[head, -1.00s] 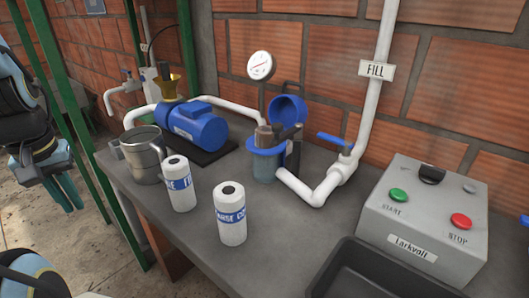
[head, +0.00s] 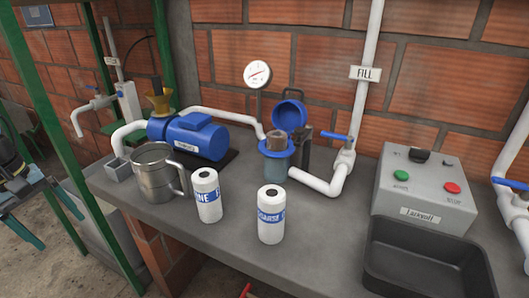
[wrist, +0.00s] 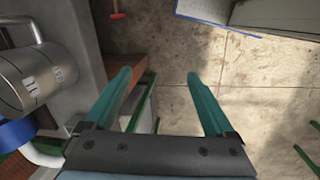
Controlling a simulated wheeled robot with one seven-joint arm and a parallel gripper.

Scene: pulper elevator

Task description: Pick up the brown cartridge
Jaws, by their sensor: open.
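The brown cartridge (head: 276,139) stands in the clear filter bowl (head: 276,165) with a blue rim on the bench. Its top sticks up above the rim, and its lower part is hard to make out. The blue lid (head: 289,115) is tipped up behind it. My gripper (wrist: 159,75) is open and empty, with two teal fingers over the floor in the wrist view. In the head view it is at the left edge, beside the bench and well away from the cartridge.
Two white labelled cartridges (head: 207,195) (head: 271,214) stand in front of the bowl. A steel jug (head: 155,178) and blue pump (head: 188,137) are to the left. White pipe (head: 325,184), control box (head: 424,188) and black tray (head: 430,260) are to the right. A green post (head: 65,160) stands at the left.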

